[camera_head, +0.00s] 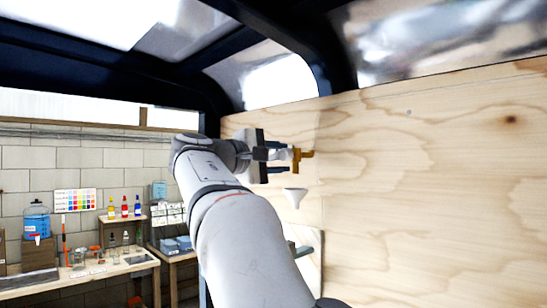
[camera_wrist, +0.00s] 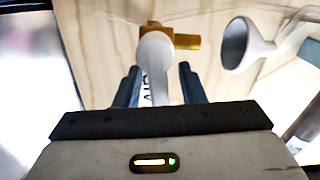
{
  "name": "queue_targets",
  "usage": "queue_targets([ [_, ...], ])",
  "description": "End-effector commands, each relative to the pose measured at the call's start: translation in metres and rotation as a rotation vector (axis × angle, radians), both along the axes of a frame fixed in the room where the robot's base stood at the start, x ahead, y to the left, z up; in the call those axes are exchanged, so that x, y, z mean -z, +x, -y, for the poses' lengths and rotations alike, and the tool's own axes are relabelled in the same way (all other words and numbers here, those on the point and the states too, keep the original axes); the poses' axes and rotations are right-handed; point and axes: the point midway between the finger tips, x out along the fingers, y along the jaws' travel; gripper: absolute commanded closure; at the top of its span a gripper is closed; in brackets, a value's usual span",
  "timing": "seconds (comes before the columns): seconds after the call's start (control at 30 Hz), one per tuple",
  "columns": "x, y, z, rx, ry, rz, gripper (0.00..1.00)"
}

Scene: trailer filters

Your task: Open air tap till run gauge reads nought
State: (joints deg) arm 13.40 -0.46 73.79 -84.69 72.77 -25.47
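The air tap has a brass body (camera_head: 305,154), mounted at the plywood wall, with a white lever (camera_wrist: 155,60) pointing toward my gripper. In the wrist view the brass body (camera_wrist: 187,41) shows behind the lever's rounded head. My gripper (camera_wrist: 160,85) has its two dark fingers apart, one on each side of the lever, with a visible gap on both sides. In the head view my gripper (camera_head: 268,160) is right at the tap. Dark lettering, seemingly "AIR", shows partly beside the lever. No run gauge can be made out in either view.
A white funnel (camera_head: 295,197) sits on the wall just below the tap; it is close to my right finger in the wrist view (camera_wrist: 240,45). Clear tubing runs near it. A workbench (camera_head: 95,270) with bottles and glassware stands at the left. The plywood wall (camera_head: 430,190) at right is bare.

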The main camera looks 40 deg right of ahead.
Motion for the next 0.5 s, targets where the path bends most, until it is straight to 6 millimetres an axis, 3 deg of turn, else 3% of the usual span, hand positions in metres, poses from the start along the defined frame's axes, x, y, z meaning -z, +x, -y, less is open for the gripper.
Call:
queue_targets([
  [0.07, 0.0001, -0.0001, 0.0000, 0.000, 0.000, 0.000, 0.65],
  [0.5, 0.0001, -0.0005, 0.0001, 0.001, 0.001, 0.000, 1.00],
])
